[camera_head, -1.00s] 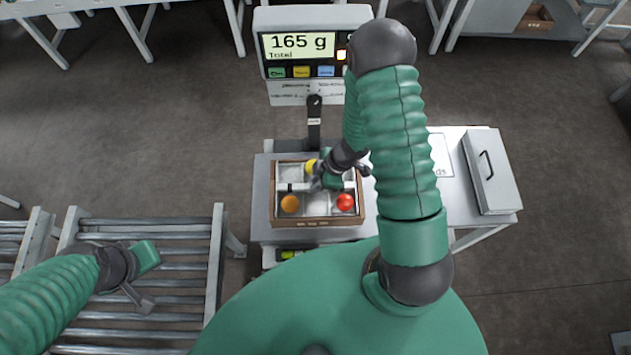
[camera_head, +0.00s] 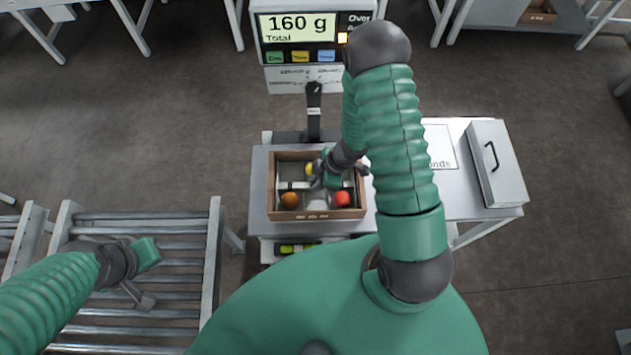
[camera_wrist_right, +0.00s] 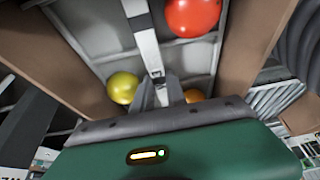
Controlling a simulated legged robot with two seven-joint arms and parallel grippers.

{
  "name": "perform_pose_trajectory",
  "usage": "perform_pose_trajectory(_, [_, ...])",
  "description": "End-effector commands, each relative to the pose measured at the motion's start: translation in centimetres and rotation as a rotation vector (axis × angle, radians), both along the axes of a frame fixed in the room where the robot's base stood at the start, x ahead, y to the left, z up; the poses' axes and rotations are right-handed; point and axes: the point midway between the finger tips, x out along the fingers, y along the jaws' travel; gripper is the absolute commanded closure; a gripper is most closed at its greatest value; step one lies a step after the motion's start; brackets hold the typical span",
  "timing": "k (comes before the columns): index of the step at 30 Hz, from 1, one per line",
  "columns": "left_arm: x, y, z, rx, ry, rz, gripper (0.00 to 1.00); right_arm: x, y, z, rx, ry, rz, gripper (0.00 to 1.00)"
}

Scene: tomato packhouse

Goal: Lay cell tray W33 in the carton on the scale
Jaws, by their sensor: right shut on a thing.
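The brown carton (camera_head: 317,215) stands on the scale's plate. The pale grey cell tray (camera_wrist_right: 190,60) is inside the carton walls, with a red tomato (camera_head: 342,199), an orange tomato (camera_head: 290,199) and a yellow tomato (camera_head: 311,169) in its cells. My right gripper (camera_head: 317,183) reaches down into the carton and is shut on the tray's middle bar. Whether the tray touches the carton floor is hidden. No W33 label is readable. My left gripper (camera_head: 140,292) is over the rollers, away from the carton; its jaw gap is unclear.
The scale display (camera_head: 298,27) reads 160 g on a post behind the carton. A side table at right holds a grey case (camera_head: 497,165) and a printed sheet (camera_head: 438,148). A roller conveyor (camera_head: 180,245) lies at left.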

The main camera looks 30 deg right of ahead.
Motion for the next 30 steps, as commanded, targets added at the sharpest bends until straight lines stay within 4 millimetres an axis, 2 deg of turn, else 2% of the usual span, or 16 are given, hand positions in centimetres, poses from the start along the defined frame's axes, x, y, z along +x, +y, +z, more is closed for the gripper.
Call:
perform_pose_trajectory(26, [0.0,0.0,-0.7,0.000,0.000,0.000,1.00,0.0,0.0,-1.2,0.001,-0.001,0.000,1.00])
perform_pose_trajectory(27, [0.0,0.0,-0.6,0.000,0.000,0.000,1.00,0.0,0.0,-1.1,0.001,-0.001,0.000,0.79])
perform_pose_trajectory(30, [0.0,0.0,-0.6,0.000,0.000,0.000,1.00,0.0,0.0,-1.1,0.000,0.000,0.000,0.66])
